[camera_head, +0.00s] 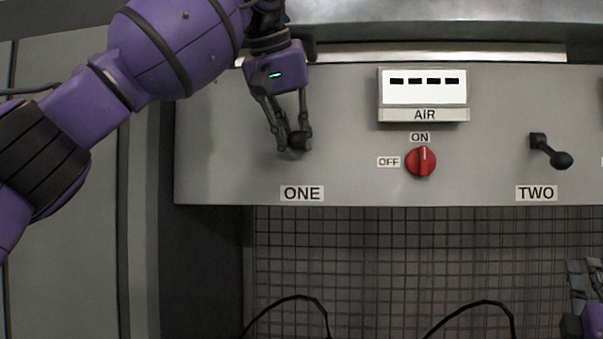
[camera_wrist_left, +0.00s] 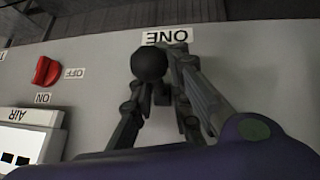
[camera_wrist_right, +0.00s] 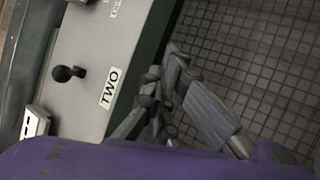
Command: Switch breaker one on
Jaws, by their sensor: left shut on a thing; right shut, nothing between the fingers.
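The breaker one handle, a black ball-ended lever, sits on the grey panel above the label ONE (camera_head: 302,193). My left gripper (camera_head: 294,143) is shut on this handle and partly hides it. In the left wrist view the handle's round black knob (camera_wrist_left: 149,63) sticks out by the fingertips, close to the ONE label (camera_wrist_left: 167,36). My right gripper (camera_wrist_right: 160,92) is shut and empty, out over the dark grid and apart from the panel; it shows partly at the lower right edge of the head view (camera_head: 583,283).
A red knob (camera_head: 421,161) points up at ON below a white AIR display (camera_head: 423,88). The breaker two lever (camera_head: 551,152) slants down to the right above the label TWO (camera_head: 536,193). Black cables (camera_head: 300,298) lie over the dark grid below.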

